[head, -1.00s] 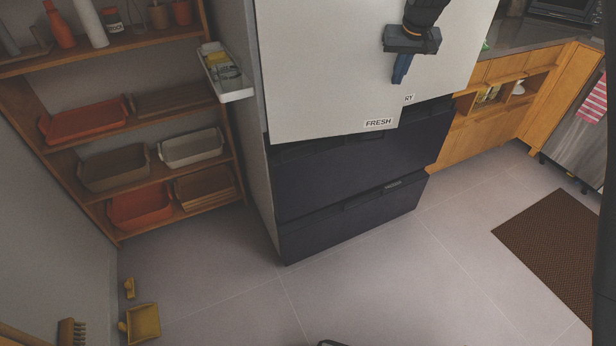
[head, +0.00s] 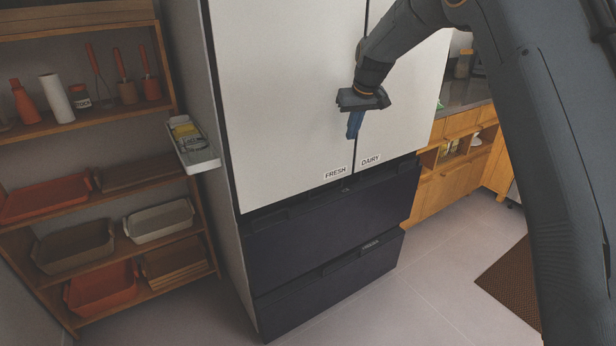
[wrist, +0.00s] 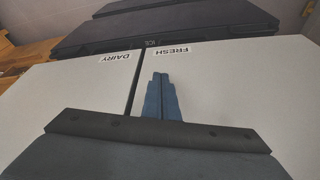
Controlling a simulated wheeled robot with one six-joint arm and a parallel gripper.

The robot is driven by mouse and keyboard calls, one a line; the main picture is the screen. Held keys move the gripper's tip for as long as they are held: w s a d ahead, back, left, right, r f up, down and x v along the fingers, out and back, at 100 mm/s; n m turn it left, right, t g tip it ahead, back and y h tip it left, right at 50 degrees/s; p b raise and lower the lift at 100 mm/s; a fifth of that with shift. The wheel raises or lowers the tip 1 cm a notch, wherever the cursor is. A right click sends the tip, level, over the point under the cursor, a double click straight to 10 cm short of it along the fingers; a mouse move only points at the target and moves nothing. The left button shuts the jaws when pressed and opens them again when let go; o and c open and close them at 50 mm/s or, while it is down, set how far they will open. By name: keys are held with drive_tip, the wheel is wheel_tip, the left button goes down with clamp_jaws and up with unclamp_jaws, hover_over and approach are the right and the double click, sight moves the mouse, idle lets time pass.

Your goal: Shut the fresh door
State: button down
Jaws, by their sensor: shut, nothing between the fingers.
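The FRESH door (head: 275,90) is the pale left upper door of the fridge, with its label near its lower right corner. It stands level with the DAIRY door (head: 400,130), with a thin dark seam between them. In the wrist view the FRESH door (wrist: 230,75) is upside down, right of the seam, and both lower edges look in line. My gripper (head: 353,134) is shut and empty, its blue fingers pointing down in front of the FRESH door close to the seam. The fingers also show in the wrist view (wrist: 161,78); whether they touch the door is unclear.
A small white tray (head: 193,150) juts out at the fridge's left side, beside a wooden shelf (head: 110,130) with bins and bottles. Wooden cabinets (head: 455,195) stand right. The floor in front is clear apart from a brown mat (head: 510,285).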

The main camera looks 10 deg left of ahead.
drive_tip(key=d+b+v, duration=0.2)
drive_tip(key=v, duration=0.9)
drive_tip(key=shift+s+d+f+b, duration=0.25)
drive_tip(key=shift+s+f+b, duration=0.1)
drive_tip(key=s+d+f+m+g, duration=0.1)
drive_tip(key=s+d+f, duration=0.5)
drive_tip(key=s, duration=0.7)
drive_tip(key=s+d+f+m+g+h, duration=0.1)
drive_tip(key=s+d+f, duration=0.4)
drive_tip(key=s, duration=0.8)
drive_tip(key=s+d+f+m+g, duration=0.1)
drive_tip(key=s+d+f+m, duration=0.2)
drive_tip(key=s+d+f, duration=0.3)
drive_tip(key=s+f, duration=0.3)
drive_tip(key=s, duration=0.4)
drive_tip(key=shift+s+d+h, duration=0.25)
drive_tip(key=shift+d+h, duration=0.1)
drive_tip(key=shift+h, duration=0.05)
